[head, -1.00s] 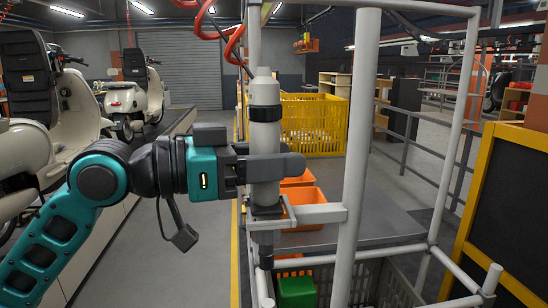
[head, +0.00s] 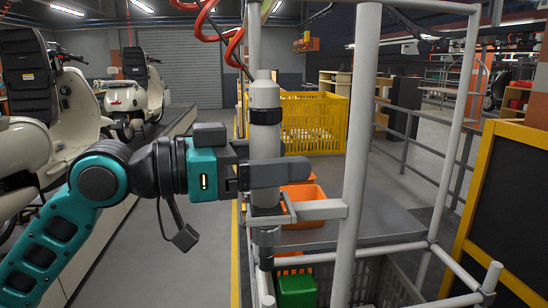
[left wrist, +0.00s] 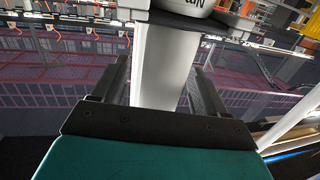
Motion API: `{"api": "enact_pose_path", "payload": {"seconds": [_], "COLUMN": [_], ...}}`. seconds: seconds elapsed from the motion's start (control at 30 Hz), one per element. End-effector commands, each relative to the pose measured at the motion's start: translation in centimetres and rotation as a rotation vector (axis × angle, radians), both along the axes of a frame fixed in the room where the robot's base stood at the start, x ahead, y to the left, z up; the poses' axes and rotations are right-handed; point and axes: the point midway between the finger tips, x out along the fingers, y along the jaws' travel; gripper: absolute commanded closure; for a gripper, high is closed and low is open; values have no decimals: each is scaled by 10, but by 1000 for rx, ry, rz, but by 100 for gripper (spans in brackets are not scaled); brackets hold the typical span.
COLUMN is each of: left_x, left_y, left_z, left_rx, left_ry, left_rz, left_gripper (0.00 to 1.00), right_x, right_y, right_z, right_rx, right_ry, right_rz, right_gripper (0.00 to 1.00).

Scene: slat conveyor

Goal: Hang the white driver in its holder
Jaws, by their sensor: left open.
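The white driver (head: 265,97), with a black band near its top, stands upright in the head view. Its lower body passes down through the grey forked holder (head: 322,210) on the frame post, and its dark tip shows below the fork. My left gripper (head: 288,173) is level with the driver's lower body, just above the holder. Its fingers are open on either side of the driver. In the left wrist view the driver's white body (left wrist: 163,70) lies between the two fingers, with gaps beside it. My right gripper is out of view.
A red coiled hose (head: 235,40) hangs above the driver. The white frame post (head: 355,150) rises close to the right. Orange bins (head: 308,195) and a green bin (head: 297,291) sit behind and below. The floor left of the yellow line is clear.

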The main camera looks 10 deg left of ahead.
Motion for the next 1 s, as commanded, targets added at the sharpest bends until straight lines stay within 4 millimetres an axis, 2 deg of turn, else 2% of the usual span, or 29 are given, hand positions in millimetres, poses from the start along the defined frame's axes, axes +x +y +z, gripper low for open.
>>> {"api": "enact_pose_path", "payload": {"seconds": [0.3,0.43,0.57,0.8,1.0], "left_x": [0,-3,-13,-36,-50], "left_y": [0,8,26,71,97], "left_z": [-2,-2,-3,-2,0], "left_rx": [3,3,5,3,1], "left_ry": [5,4,4,3,2], "left_rz": [0,2,4,4,2], "left_gripper": [27,27,27,27,27], "right_x": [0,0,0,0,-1], "right_y": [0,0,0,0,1], "right_z": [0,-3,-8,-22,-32], "right_rx": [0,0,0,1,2], "right_ry": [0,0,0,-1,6], "right_rz": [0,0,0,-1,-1], "right_gripper": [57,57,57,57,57]}}
